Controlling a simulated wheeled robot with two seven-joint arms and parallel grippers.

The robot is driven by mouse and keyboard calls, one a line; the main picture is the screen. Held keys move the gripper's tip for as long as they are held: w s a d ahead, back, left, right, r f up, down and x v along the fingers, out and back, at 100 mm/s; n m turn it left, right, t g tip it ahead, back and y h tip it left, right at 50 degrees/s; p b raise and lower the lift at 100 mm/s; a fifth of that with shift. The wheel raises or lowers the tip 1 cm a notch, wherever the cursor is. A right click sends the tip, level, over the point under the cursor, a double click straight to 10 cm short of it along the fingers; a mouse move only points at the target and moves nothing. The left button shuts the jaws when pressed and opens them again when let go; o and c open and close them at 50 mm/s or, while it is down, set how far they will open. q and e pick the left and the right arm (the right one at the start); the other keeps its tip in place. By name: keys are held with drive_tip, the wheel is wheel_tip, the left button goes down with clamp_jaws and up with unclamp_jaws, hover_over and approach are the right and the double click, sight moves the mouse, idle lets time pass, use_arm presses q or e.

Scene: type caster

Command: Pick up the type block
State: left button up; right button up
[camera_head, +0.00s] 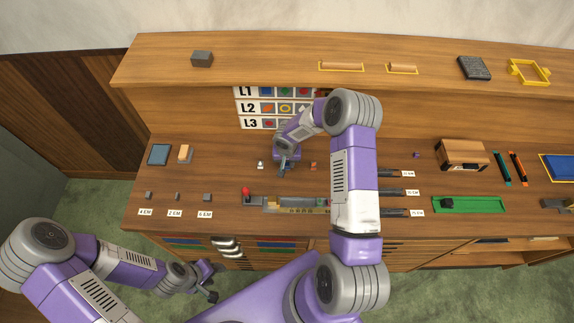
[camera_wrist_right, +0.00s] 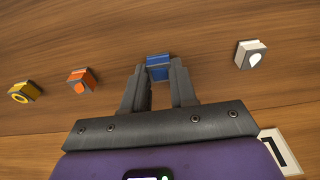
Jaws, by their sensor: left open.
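My right gripper (camera_head: 286,168) points down over the middle of the workbench. In the right wrist view its two fingers (camera_wrist_right: 159,78) stand close against the sides of a small blue-faced type block (camera_wrist_right: 158,62). I cannot tell whether this block is clear of the wood. A white-marked type block (camera_wrist_right: 252,54) lies to its right, with an orange-marked block (camera_wrist_right: 82,80) and a yellow-ring block (camera_wrist_right: 23,92) to its left. My left gripper (camera_head: 211,283) is open and empty, low in front of the bench. The arm hides part of the bench.
The workbench (camera_head: 215,165) has a card with L1, L2 and L3 rows (camera_head: 262,108) behind the gripper. A composing fixture with a red knob (camera_head: 246,191) stands in front. A green tray (camera_head: 468,204) and a wooden box (camera_head: 461,155) are to the right. Grey blocks (camera_head: 207,197) stand at the left.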

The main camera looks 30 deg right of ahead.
sight(287, 164)
clamp_jaws()
wheel_tip(287, 164, up, 10)
drive_tip(key=shift+b, duration=0.35)
